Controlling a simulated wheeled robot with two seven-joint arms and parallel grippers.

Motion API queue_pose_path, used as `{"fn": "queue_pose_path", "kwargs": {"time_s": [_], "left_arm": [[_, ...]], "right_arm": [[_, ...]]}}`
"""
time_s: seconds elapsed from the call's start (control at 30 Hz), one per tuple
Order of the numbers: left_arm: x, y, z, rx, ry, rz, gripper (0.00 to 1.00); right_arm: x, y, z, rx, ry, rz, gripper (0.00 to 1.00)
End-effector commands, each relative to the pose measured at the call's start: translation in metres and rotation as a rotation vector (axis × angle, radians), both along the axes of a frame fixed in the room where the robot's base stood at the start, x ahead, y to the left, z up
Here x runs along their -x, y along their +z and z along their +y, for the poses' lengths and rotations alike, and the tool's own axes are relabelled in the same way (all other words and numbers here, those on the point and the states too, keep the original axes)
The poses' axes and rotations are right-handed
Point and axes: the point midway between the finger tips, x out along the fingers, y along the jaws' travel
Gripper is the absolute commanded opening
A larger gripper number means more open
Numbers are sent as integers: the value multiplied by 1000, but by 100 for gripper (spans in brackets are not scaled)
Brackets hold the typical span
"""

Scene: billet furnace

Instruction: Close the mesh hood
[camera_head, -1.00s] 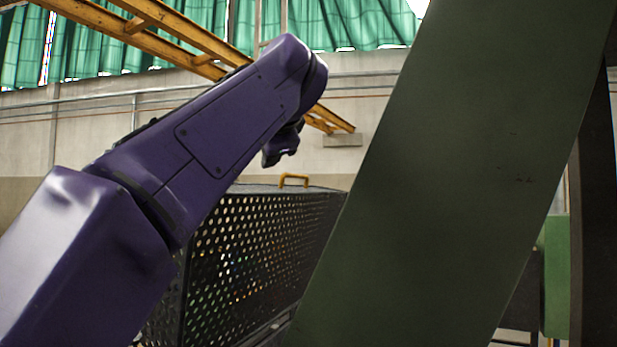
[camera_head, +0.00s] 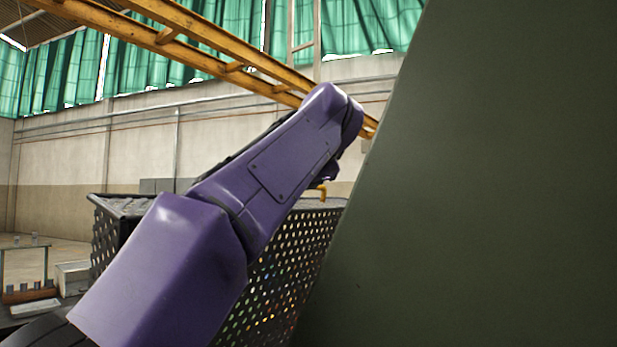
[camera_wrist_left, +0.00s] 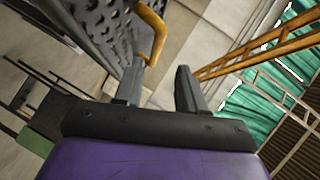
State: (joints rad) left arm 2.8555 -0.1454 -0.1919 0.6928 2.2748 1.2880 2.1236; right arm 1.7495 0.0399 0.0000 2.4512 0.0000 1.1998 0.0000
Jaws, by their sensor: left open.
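The mesh hood (camera_head: 285,275) is a black perforated box behind my left arm in the head view. Its yellow handle (camera_head: 322,192) shows at the top, just below my wrist. In the left wrist view, the perforated hood (camera_wrist_left: 95,28) is at the upper left and the yellow handle (camera_wrist_left: 153,32) curves down to the left-hand finger. My left gripper (camera_wrist_left: 160,88) is open with nothing clearly between its fingers. The handle end is at or very near that finger; contact cannot be told. My arm hides part of the hood. My right gripper is not in view.
A large dark green slab (camera_head: 480,200) fills the right of the head view, close by, and covers the hood's right side. A yellow ladder-like beam (camera_head: 190,40) crosses above.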

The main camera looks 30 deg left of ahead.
Motion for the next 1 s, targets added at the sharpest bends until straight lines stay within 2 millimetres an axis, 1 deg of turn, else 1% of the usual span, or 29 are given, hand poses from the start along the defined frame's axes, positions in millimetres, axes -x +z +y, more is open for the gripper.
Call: {"fn": "queue_pose_path", "kwargs": {"time_s": [0.03, 0.1, 0.23, 0.37, 0.57, 0.6, 0.63, 0.67, 0.7, 1.0], "left_arm": [[-11, -1, 7, 0, 1, 7, 40], [-22, -6, 15, 0, 0, 7, 40], [-36, -12, 27, 0, -1, 7, 40], [-41, -15, 31, 0, -1, 4, 40], [-41, -16, 31, 0, -1, 3, 40], [-41, -16, 31, -1, -1, 3, 34], [-41, -16, 31, -1, -1, 3, 24], [-41, -16, 31, -1, -1, 3, 14], [-41, -16, 31, -1, -1, 3, 1], [-42, -16, 34, -1, -3, 2, 0]], "right_arm": [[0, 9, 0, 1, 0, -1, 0], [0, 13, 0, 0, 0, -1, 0], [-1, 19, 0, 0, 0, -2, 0], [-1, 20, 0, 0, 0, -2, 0], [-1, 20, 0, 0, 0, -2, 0], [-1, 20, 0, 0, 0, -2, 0], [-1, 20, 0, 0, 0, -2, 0], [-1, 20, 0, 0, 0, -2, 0], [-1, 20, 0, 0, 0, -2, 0], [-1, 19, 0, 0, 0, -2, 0]]}}
